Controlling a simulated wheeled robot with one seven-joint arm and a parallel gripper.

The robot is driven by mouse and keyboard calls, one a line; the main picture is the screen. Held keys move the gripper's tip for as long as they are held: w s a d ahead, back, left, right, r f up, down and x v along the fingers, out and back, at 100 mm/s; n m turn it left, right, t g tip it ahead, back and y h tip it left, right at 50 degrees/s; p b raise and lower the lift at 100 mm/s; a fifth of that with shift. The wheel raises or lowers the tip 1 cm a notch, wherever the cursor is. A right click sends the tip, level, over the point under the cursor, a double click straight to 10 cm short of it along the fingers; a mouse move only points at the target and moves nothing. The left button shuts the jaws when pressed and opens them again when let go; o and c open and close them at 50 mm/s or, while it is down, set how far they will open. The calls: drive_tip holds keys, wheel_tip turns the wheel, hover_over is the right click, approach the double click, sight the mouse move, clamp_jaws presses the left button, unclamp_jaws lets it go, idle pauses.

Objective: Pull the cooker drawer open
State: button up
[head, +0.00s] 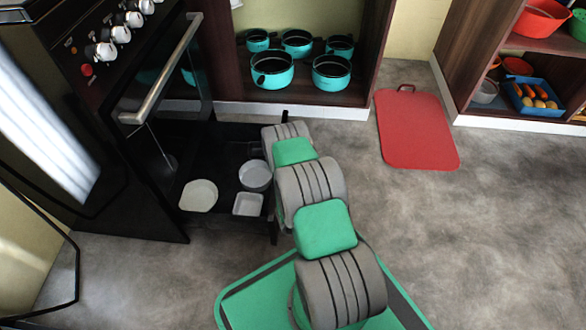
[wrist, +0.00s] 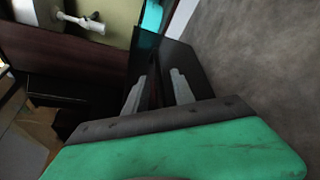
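The black cooker (head: 130,140) stands at the left in the head view. Its bottom drawer (head: 215,150) is pulled out and its inside shows. It holds a round white dish (head: 199,195), a grey pot (head: 255,175) and a small square white dish (head: 248,204). My arm reaches along the drawer's right-hand front side and hides much of the front. My gripper is hidden behind the arm in the head view. In the wrist view my gripper (wrist: 158,82) has its two pale fingers apart, at the dark drawer front (wrist: 165,48). Contact with it cannot be told.
A shelf with several turquoise pots (head: 297,45) stands behind the drawer. A red board (head: 415,128) lies on the floor to the right. Another shelf (head: 520,70) with bowls and a blue tray is at the far right. The grey floor between is clear.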

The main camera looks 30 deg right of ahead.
drive_tip(key=shift+r, duration=0.15)
drive_tip(key=s+a+r+p, duration=0.2)
drive_tip(key=s+r+p, duration=0.3)
drive_tip(key=r+p, duration=0.6)
drive_tip(key=p+v, duration=0.4)
drive_tip(key=v, duration=0.4)
drive_tip(key=shift+s+a+p, duration=0.3)
drive_tip(key=shift+a+p, duration=0.05)
drive_tip(key=shift+r, duration=0.1)
